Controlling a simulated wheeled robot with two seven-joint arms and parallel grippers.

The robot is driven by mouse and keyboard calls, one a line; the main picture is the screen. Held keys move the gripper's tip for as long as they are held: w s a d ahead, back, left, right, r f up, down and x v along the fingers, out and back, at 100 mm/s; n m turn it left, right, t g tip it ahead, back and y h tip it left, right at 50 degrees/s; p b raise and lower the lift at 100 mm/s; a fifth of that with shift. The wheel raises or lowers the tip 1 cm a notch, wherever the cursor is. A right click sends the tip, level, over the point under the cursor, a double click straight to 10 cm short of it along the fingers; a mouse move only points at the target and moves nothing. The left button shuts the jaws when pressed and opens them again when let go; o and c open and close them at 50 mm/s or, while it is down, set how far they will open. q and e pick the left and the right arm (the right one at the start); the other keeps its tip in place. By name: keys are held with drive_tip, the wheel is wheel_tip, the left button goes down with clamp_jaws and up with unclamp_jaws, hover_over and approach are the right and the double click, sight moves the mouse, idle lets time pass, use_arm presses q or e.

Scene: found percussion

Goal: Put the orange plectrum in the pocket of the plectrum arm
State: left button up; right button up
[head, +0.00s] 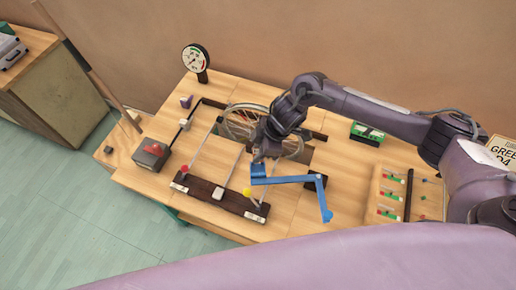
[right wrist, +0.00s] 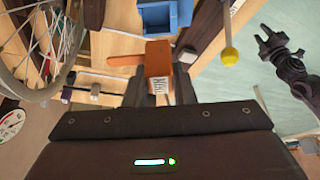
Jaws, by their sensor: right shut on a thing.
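My right gripper (head: 262,154) is over the bench, close to the pocket end of the blue plectrum arm (head: 290,181). In the right wrist view its jaws (right wrist: 159,82) are shut on the orange plectrum (right wrist: 158,60), a block with a pale printed label and a thin orange tongue pointing left. The blue pocket (right wrist: 165,16) shows just beyond the plectrum, with a small gap in the picture; the plectrum appears outside it. In the head view the gripper hides the plectrum. My left gripper (right wrist: 272,42) shows only in the right wrist view, its fingers apart and empty.
A spoked wheel (head: 243,118) stands behind the gripper. A dark rail (head: 212,195) with red and yellow knobs lies in front. A dial gauge (head: 195,58) stands at the back, a red-topped box (head: 151,153) at left, a green box (head: 367,132) and a wooden tray (head: 390,212) at right.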

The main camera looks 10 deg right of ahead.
wheel_tip(320, 180, down, 3)
drive_tip(key=shift+r+b, duration=0.2)
drive_tip(key=shift+b, duration=0.5)
drive_tip(key=shift+f+b, duration=0.8)
drive_tip(key=shift+f, duration=0.45)
drive_tip(key=shift+f+b, duration=0.7)
drive_tip(key=shift+f, duration=0.5)
